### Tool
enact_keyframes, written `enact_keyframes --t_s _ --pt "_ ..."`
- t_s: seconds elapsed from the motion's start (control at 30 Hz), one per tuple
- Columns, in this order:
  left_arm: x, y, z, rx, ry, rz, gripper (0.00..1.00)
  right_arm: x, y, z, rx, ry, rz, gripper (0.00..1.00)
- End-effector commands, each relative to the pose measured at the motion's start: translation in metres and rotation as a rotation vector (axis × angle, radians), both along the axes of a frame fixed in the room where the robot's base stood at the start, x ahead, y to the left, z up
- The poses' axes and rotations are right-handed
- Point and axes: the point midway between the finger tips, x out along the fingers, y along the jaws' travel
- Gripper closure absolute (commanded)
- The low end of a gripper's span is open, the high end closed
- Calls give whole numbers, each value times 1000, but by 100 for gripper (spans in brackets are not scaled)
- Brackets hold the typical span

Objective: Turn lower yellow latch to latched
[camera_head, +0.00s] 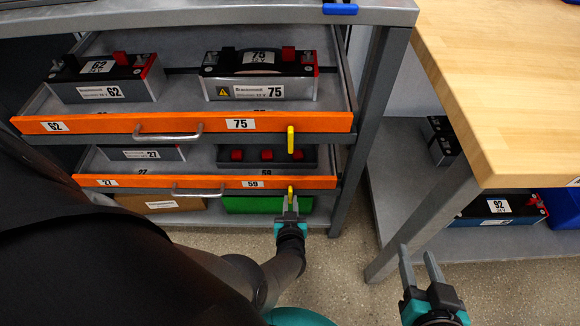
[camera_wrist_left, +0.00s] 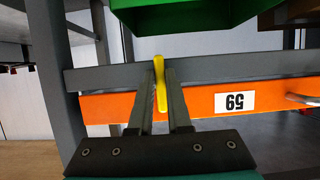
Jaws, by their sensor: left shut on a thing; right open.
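The lower yellow latch (camera_head: 290,194) is at the right end of the lower orange drawer front (camera_head: 215,183), beside label 59. It stands about upright. In the left wrist view, the latch (camera_wrist_left: 161,85) is between the two fingers of my left gripper (camera_wrist_left: 161,82), crossing the grey rail and the orange front. My left gripper (camera_head: 290,207) is shut on it from below; the fingers hide part of it in the head view. My right gripper (camera_head: 420,262) is open and empty, to the right above the floor.
The upper drawer (camera_head: 185,127) is pulled out, holding batteries 62 (camera_head: 108,80) and 75 (camera_head: 262,80), with another yellow latch (camera_head: 290,140). A green bin (camera_head: 255,205) and cardboard box (camera_head: 150,204) sit below. A wooden bench (camera_head: 510,80) stands at right.

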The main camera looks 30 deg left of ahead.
Motion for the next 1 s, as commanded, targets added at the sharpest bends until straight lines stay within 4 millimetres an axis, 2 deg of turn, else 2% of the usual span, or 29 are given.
enact_keyframes --t_s 0.43,0.47,0.7,1.0 --pt "1 0 0 10 6 -3 100 0 1 0 2 -2 2 54" --pt "1 0 0 10 6 -3 82 0 1 0 2 -2 2 54" --pt "0 0 0 10 6 -1 55 -1 1 -1 2 -1 3 54" --pt "0 0 0 9 6 0 54 -1 1 -1 0 1 3 54"
